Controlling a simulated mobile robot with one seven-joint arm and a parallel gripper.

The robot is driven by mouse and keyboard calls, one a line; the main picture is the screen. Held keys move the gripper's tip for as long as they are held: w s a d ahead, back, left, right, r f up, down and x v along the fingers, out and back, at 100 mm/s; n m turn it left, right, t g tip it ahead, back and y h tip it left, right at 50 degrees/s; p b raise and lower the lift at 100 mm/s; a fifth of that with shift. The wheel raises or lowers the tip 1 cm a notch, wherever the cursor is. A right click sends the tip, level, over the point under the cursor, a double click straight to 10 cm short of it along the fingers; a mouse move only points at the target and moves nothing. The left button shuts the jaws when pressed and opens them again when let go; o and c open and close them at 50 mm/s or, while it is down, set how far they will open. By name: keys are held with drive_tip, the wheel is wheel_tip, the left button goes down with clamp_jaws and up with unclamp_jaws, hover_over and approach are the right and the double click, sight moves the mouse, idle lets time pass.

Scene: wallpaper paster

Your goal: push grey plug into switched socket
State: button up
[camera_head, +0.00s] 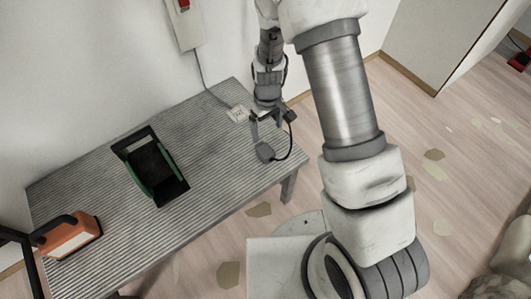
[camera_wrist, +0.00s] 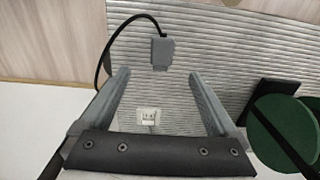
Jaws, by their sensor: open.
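The grey plug (camera_head: 265,152) lies on the ribbed table near its right front edge, with a black cable curving away from it. It also shows in the wrist view (camera_wrist: 161,53), beyond the fingertips. A small white socket (camera_head: 237,114) lies on the table near the back right, joined by a cable to a wall box with a red switch (camera_head: 184,5). The socket also shows in the wrist view (camera_wrist: 148,116), between the fingers. My gripper (camera_head: 268,130) is open and empty above the table, between socket and plug. Its fingers (camera_wrist: 158,75) are wide apart and not around the plug.
The ribbed table (camera_head: 210,155) has free room around the socket. A black and green tray-like object (camera_head: 150,165) lies mid-table, and an orange and white tool (camera_head: 70,237) sits at the left. The floor has scattered patches.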

sight(265, 149)
wheel_tip(265, 149, down, 8)
drive_tip(key=shift+f+b, duration=0.1)
drive_tip(key=shift+b, duration=1.05)
drive_tip(key=f+b, duration=0.1)
drive_tip(key=f, duration=0.2)
drive_tip(key=f+b, duration=0.1)
drive_tip(key=f, duration=0.1)
drive_tip(key=shift+w+a+b, duration=0.15)
drive_tip(key=shift+a+b, duration=0.15)
drive_tip(key=shift+a, duration=0.05)
drive_tip(key=c, duration=1.5)
drive_tip(key=shift+r, duration=0.2)
